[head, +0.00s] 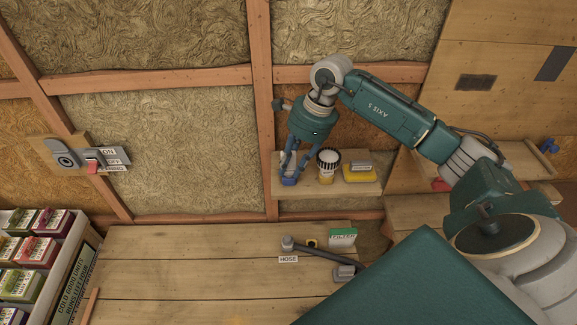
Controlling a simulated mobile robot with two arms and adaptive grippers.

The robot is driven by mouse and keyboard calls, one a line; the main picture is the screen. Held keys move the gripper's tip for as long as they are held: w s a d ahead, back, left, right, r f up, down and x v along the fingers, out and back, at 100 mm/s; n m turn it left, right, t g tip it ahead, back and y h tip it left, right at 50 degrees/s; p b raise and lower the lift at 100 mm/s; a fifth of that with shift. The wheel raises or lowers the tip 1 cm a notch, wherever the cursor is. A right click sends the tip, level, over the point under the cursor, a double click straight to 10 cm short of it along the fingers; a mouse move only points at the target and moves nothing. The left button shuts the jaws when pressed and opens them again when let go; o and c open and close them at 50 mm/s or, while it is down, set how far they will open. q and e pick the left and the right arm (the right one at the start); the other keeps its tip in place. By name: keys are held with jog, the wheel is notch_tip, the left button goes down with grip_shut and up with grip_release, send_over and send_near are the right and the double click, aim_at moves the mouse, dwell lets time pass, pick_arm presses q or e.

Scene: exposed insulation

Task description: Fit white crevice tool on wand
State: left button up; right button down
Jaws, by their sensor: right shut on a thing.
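My right gripper (290,172) reaches down to the left end of a small wooden shelf (312,190). Its blue fingers are shut around a pale, narrow thing, which looks like the white crevice tool (289,169); the fingers hide much of it. A blue base (288,181) shows at its foot, and I cannot tell whether the tool is clear of it. On the bench below, a dark tube with a grey end, seemingly the wand (318,251), lies behind a "HOSE" label (288,260). My left gripper is out of view.
A brush with dark and white bristles (328,159) and a yellow tool (359,173) stand close right of the gripper. A green-and-white filter box (342,238) stands on the bench. The bench's left part (180,265) is clear. A wall switch (92,165) is at left.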

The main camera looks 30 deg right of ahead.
jog(key=shift+w+d+r+p, duration=0.1)
jog(key=shift+w+r+p, duration=0.1)
jog(key=shift+r, duration=0.35)
jog(key=shift+w+d+r+p, duration=0.1)
jog(key=shift+w+r, duration=0.05)
jog(key=shift+r, duration=0.5)
jog(key=shift+r+p, duration=0.6)
jog(key=shift+r, duration=0.15)
jog(key=shift+s+a+r, duration=0.1)
jog(key=shift+s+r, duration=0.05)
jog(key=shift+r, duration=0.15)
